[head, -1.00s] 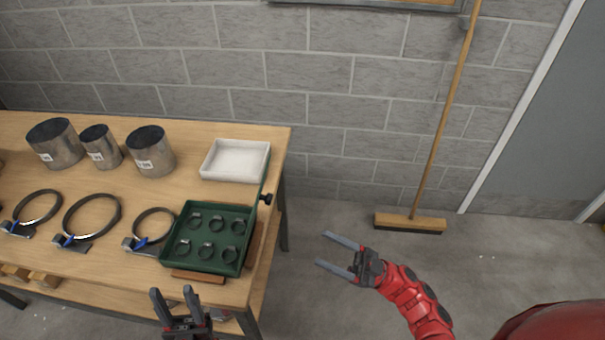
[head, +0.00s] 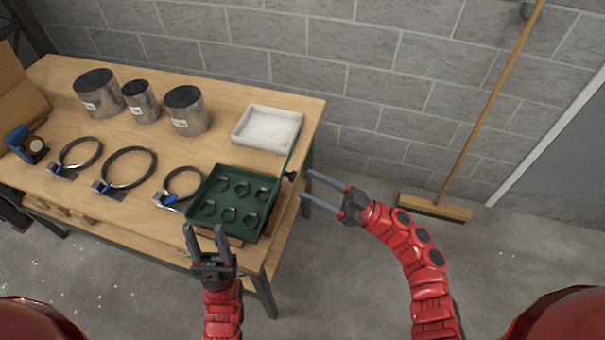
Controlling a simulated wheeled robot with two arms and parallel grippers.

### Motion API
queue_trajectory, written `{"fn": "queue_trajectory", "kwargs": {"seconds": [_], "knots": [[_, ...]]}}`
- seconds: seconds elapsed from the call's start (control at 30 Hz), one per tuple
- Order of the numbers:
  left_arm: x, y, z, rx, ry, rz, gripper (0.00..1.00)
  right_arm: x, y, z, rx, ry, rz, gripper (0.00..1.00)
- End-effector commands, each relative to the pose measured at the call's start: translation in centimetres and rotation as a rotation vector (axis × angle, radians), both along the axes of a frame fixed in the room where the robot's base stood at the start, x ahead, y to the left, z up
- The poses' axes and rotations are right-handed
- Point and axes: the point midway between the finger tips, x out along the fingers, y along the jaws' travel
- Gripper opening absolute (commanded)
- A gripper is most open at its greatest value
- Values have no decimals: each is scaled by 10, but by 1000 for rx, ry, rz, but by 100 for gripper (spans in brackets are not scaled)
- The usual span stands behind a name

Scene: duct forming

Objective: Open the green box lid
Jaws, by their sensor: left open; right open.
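The green box (head: 198,222) sits at the right end of the wooden table, with several dark ring clamps inside it. Its lid (head: 288,152) stands up at the box's right side, seen nearly edge-on, with a black knob (head: 290,176) on its outer side. The box interior is exposed. My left gripper (head: 206,232) is open and empty, just in front of the box's near left corner in the picture. My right gripper (head: 308,184) is open and empty, right of the lid and close to the knob; I cannot tell whether it touches.
A white tray (head: 268,146) lies behind the box. Metal cylinders (head: 187,122) stand at the back of the table (head: 225,100), and black rings (head: 128,186) lie left of the box. A broom (head: 490,110) leans on the wall at right.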

Motion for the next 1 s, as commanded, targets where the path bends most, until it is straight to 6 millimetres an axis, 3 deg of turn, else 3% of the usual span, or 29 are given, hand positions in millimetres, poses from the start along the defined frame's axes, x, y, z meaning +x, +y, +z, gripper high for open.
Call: {"fn": "queue_trajectory", "kwargs": {"seconds": [0.2, 0.57, 0.9, 1.0], "knots": [[0, 0, 10, 0, 0, 0, 50, 8, 24, 12, 1, 0, 0, 64], [0, 0, 10, 0, 0, 0, 50, 10, 28, 12, -1, 0, -2, 64], [0, 0, 10, 0, 0, 0, 50, 10, 28, 12, -1, 1, -2, 2], [0, 0, 10, 0, 0, 0, 50, 10, 28, 11, -1, 1, -2, 0]]}}
